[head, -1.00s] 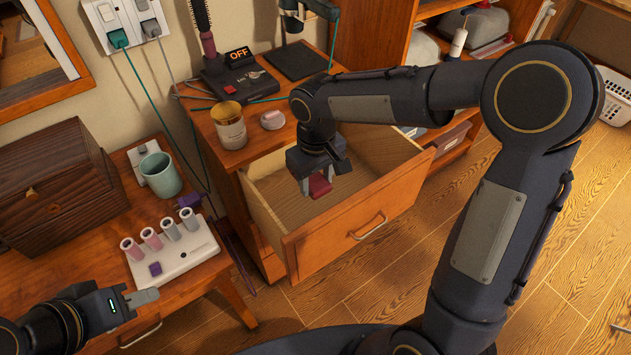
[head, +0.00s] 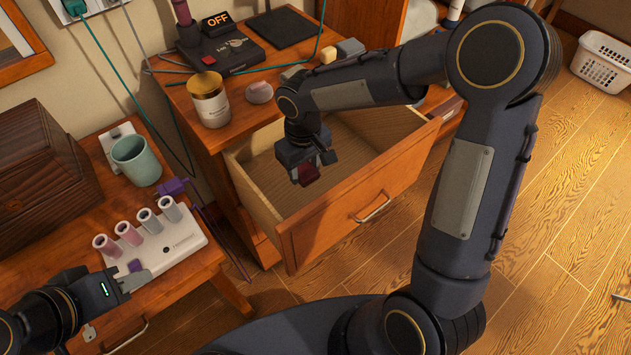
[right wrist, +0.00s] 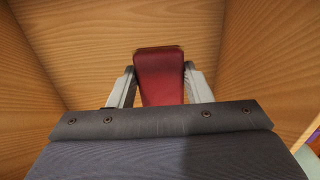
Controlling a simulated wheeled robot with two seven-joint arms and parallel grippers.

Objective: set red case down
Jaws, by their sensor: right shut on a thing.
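The small red case (head: 309,174) is held by my right gripper (head: 306,176) inside the open wooden drawer (head: 257,190). In the right wrist view the red case (right wrist: 160,75) sits between the two grey fingers (right wrist: 160,88), which are shut on it. The drawer's bare floor and walls surround it there. I cannot tell whether the case touches the drawer floor. My left gripper (head: 135,281) is at the lower left, beside the white charging block (head: 180,248); its finger gap is not clear.
On the cabinet top above the drawer stand a gold-lidded jar (head: 210,103), a pinkish round item (head: 259,92) and a black device with an OFF sign (head: 218,55). A teal mug (head: 136,160) and a dark wooden box (head: 45,165) stand at left.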

